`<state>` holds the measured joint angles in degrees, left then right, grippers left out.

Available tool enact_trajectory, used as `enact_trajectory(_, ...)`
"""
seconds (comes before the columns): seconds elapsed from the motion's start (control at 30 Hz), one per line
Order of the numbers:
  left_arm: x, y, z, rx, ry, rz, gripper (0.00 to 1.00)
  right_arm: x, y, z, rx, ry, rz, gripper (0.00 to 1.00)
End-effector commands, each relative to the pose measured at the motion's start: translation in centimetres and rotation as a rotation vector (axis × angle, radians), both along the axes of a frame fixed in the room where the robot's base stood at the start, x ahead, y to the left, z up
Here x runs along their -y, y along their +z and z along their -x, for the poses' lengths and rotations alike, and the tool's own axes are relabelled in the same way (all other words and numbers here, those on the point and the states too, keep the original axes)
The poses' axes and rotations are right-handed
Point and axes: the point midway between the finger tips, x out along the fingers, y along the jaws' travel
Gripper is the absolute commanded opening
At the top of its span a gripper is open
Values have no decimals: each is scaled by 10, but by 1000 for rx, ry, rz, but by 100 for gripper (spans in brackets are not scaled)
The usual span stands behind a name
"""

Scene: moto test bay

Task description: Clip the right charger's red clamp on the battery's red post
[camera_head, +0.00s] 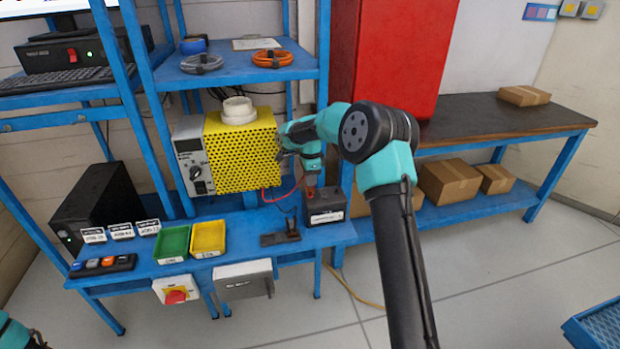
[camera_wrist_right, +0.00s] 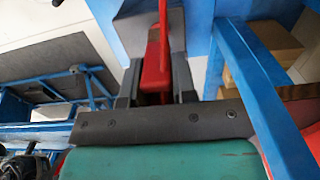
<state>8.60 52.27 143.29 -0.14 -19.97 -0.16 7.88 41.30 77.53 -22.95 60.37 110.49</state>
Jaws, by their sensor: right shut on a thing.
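My right gripper (camera_head: 311,184) reaches down from above, close over the dark battery (camera_head: 326,206) at the right end of the blue bench. It is shut on the red clamp (camera_wrist_right: 152,70), which stands between its two fingers in the right wrist view. A red cable runs from the clamp toward the yellow charger (camera_head: 241,152). In the head view the clamp is small and partly behind the gripper, so I cannot tell whether it touches the battery's red post. The post itself cannot be made out. Of my left arm, only a teal part shows at the lower left corner.
Left of the battery, a dark holder (camera_head: 280,238) lies on the bench. Green (camera_head: 172,245) and yellow (camera_head: 208,238) trays stand farther left. A blue shelf post (camera_wrist_right: 250,90) runs close beside the gripper in the wrist view. A red cabinet (camera_head: 400,55) stands behind.

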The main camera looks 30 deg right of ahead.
Motion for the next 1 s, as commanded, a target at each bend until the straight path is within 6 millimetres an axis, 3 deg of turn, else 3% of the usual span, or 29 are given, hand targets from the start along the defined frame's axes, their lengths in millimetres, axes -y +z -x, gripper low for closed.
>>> enact_trajectory(0.83,0,0,0,0,0,0,43,0,-12,0,0,0,0,4)
enact_trajectory(0.87,0,0,0,0,0,0,43,0,-12,0,1,0,0,26)
enact_trajectory(1.0,0,0,0,0,0,0,43,0,-12,0,0,0,0,40)
